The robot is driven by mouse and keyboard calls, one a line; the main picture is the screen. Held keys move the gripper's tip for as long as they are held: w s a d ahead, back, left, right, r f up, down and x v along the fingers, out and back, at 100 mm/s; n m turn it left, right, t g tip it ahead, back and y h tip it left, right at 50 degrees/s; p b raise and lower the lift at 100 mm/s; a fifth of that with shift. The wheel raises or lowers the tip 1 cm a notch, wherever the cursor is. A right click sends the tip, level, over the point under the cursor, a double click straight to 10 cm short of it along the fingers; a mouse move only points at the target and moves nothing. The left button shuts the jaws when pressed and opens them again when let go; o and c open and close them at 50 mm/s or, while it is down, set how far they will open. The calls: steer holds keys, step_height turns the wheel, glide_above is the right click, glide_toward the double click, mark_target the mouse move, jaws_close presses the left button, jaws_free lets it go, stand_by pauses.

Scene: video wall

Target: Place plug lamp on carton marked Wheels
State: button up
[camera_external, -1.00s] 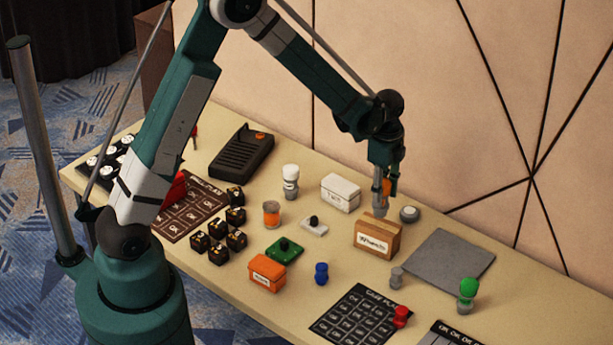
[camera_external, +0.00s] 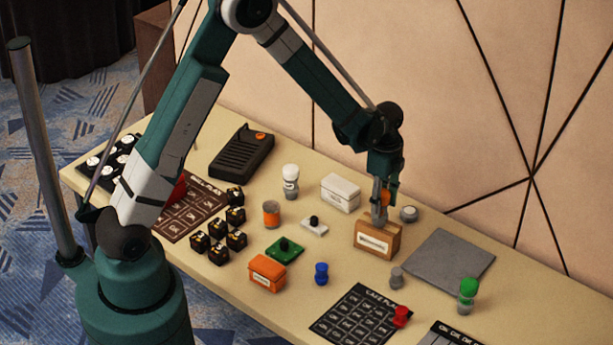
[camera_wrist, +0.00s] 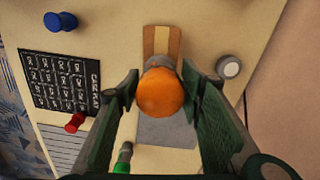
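The carton marked Wheels (camera_external: 377,243) is a brown box with a white front label, on the table; its top shows in the wrist view (camera_wrist: 162,38). My gripper (camera_external: 380,212) points down right over the carton. It is shut on the plug lamp, whose orange round top (camera_wrist: 161,95) sits between the two fingers in the wrist view. In the external view the orange top (camera_external: 386,199) is partly hidden by a finger.
A white box (camera_external: 340,193) stands behind left of the carton and a grey round knob (camera_external: 409,214) behind right. A flat grey mat (camera_external: 448,262) lies to its right. A small grey peg (camera_external: 397,278) and a blue peg (camera_external: 321,273) stand in front.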

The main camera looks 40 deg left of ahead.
steer(key=shift+o, duration=0.6)
steer(key=shift+r, duration=0.25)
steer(key=shift+r, duration=5.95)
